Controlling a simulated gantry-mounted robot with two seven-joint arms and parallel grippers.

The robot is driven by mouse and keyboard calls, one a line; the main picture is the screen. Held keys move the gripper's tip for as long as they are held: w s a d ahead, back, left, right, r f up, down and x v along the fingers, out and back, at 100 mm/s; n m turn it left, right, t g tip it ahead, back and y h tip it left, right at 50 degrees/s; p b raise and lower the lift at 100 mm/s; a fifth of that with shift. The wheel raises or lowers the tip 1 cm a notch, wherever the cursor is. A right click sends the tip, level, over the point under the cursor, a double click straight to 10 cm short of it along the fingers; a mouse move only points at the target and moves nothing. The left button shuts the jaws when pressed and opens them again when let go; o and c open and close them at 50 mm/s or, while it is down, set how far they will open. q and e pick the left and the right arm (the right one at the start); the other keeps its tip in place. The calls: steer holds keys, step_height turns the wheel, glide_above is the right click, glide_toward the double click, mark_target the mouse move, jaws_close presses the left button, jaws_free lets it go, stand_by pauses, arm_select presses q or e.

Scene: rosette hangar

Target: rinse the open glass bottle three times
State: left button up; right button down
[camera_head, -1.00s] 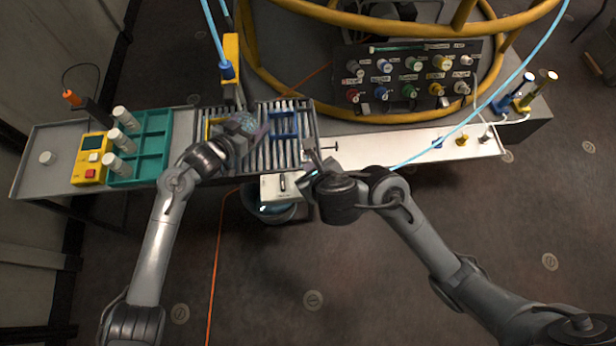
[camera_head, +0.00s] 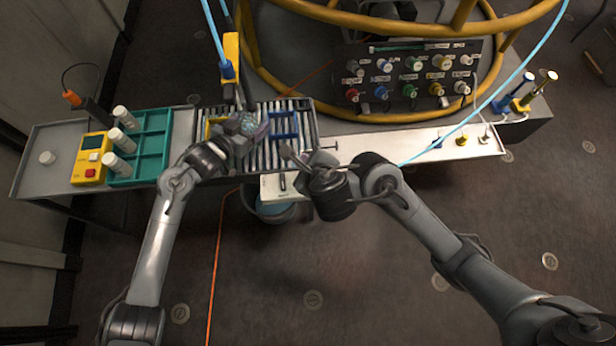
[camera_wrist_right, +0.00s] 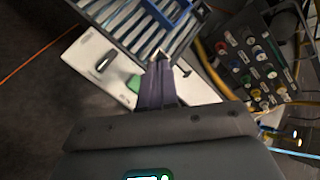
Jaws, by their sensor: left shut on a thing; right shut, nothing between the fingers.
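The glass bottle (camera_head: 248,122), bluish and clear, is in my left gripper (camera_head: 250,130) over the slatted rack (camera_head: 264,155). The fingers partly cover it, and I cannot tell whether its mouth is open or which way it faces. My right gripper (camera_head: 286,151) is shut and empty near the rack's front edge. In the right wrist view its closed fingertips (camera_wrist_right: 160,62) are above the white panel (camera_wrist_right: 88,78), next to the rack's edge. A yellow post (camera_head: 231,60) with a blue hose stands just behind the bottle.
A blue frame (camera_head: 284,137) sits on the rack, right of the bottle. A teal tray (camera_head: 152,168) with white-capped vials and a yellow meter (camera_head: 89,158) are at left. A bucket (camera_head: 270,208) is below the white panel. The knob panel (camera_head: 408,95) stands behind, right.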

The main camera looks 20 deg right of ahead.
step_height(320, 180, down, 4)
steer(key=shift+d+f, duration=0.25)
steer(key=shift+f, duration=0.5)
steer(key=shift+a+f, duration=0.15)
steer(key=shift+f, duration=1.3)
steer(key=shift+f, duration=0.15)
stand_by(0.9)
steer(key=shift+f, duration=0.3)
